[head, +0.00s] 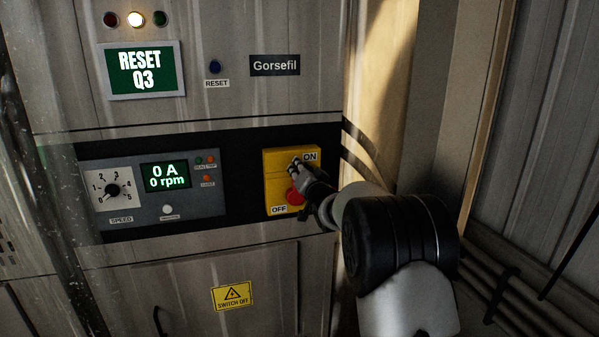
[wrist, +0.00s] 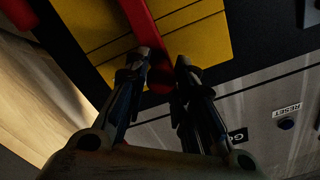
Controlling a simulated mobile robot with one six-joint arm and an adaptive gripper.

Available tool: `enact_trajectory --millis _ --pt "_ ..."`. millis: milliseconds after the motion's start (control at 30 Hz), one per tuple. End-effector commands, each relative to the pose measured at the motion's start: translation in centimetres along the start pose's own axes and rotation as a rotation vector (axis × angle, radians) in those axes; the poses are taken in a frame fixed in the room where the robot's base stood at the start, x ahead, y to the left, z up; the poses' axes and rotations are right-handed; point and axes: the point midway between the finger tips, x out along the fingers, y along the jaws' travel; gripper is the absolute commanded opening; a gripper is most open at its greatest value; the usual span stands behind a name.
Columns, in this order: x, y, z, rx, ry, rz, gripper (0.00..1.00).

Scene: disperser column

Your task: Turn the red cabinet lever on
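The yellow switch box (head: 276,180) is set in the dark panel, with an ON label at its upper right and an OFF label at its lower left. Part of the red lever (head: 294,197) shows low on the box; my gripper (head: 297,163) covers the rest, near the ON label. In the wrist view, the red lever (wrist: 139,14) runs down from the top edge, and its end lies at my gripper's fingertips (wrist: 161,62), one finger on each side. The fingers are a small gap apart. I cannot tell whether both press on the lever.
Left of the box is a speed panel (head: 150,208) with a dial and a screen reading 0 A, 0 rpm. Above are a RESET Q3 screen (head: 140,70), a blue reset button (head: 214,67) and a lit middle lamp (head: 135,19). Pipes (head: 510,290) run along the right wall.

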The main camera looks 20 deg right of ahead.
Motion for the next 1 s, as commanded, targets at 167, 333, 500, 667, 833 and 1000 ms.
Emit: enact_trajectory --millis 167,333,500,667,833,1000 --pt "0.0 0.1 0.2 -0.001 -0.004 0.002 0.38" --pt "0.0 0.1 0.3 -0.001 -0.005 0.003 0.39" --pt "-0.1 0.1 0.3 -0.002 -0.006 0.004 0.39" --pt "-1.4 0.1 0.2 -0.002 -0.006 0.004 0.39" --pt "-4.5 0.1 0.2 -0.001 -0.006 0.004 0.39" --pt "-8.1 0.1 0.1 -0.002 -0.004 0.004 0.39"
